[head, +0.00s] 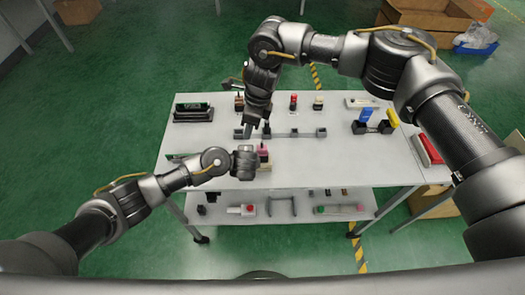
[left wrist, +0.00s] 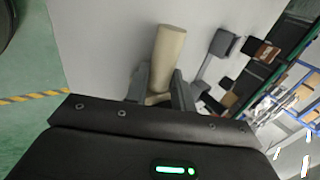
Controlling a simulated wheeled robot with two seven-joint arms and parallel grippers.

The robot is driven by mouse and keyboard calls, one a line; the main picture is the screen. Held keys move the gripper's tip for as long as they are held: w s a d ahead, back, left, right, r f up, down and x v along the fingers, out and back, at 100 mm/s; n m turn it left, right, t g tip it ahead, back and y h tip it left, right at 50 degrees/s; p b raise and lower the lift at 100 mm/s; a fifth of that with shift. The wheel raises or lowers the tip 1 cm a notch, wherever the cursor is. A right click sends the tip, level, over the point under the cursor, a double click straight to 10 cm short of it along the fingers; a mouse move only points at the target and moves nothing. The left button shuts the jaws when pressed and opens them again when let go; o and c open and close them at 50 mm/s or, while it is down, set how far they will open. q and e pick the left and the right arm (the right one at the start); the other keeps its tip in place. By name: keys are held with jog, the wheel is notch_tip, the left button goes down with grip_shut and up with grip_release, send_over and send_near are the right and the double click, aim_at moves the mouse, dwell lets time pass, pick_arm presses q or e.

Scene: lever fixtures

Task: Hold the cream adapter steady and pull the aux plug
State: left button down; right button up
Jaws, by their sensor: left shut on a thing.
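The cream adapter (left wrist: 166,55) is a pale, rounded cylinder in the left wrist view. It stands out from between the two grey fingers of my left gripper (left wrist: 160,88), which are shut on it. In the head view my left gripper (head: 249,160) is at the front middle of the table, beside a small pink and cream piece; the adapter is not clear there. My right gripper (head: 250,129) points down just behind it, over a low grey bar; its finger gap is too small to tell. I cannot make out the aux plug for certain.
The white table (head: 340,165) carries the grey bar fixture (head: 307,133), a blue and yellow lever fixture (head: 373,122), a dark block (head: 193,112) and a red bar (head: 428,149). A lower shelf (head: 285,207) holds more parts. The table's front right is clear.

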aim_at(262, 147)
jog(key=d, duration=0.1)
jog(key=d+n+h, duration=0.2)
jog(key=shift+w+d+r, duration=0.1)
jog(key=shift+d+r, duration=0.25)
jog(key=shift+d, duration=0.05)
jog(key=shift+f, duration=6)
grip_shut()
